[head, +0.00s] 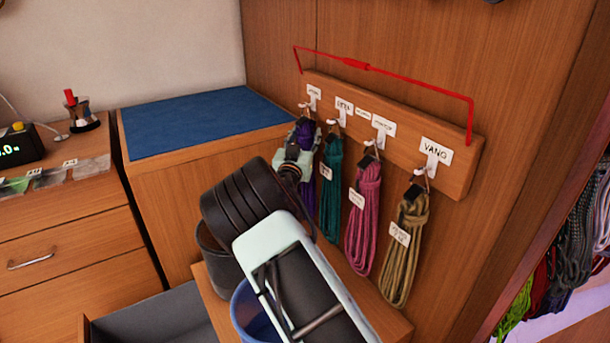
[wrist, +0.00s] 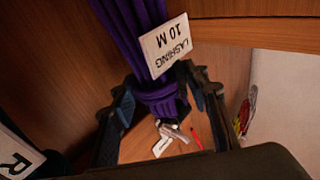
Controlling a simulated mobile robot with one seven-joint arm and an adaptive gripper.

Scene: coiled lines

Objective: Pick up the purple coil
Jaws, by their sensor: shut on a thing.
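The purple coil (head: 307,185) hangs at the left end of the wooden hook rail (head: 460,185), partly hidden behind my gripper in the head view. In the wrist view the purple coil (wrist: 135,30) carries a white tag (wrist: 167,47) reading "LASHING 10 M". My gripper (wrist: 160,98) has its dark fingers on either side of the narrow upper part of the coil and is shut on it. In the head view my gripper (head: 298,152) is at the coil's top, just below its hook. Whether the loop still sits on the hook is hard to tell.
Teal (head: 330,188), pink (head: 363,220) and tan (head: 406,245) coils hang to the right on the same rail, the teal one close by. A red bar (head: 385,73) spans above the rail. A blue-topped cabinet (head: 205,120) stands left. A blue container (head: 245,312) is below my arm.

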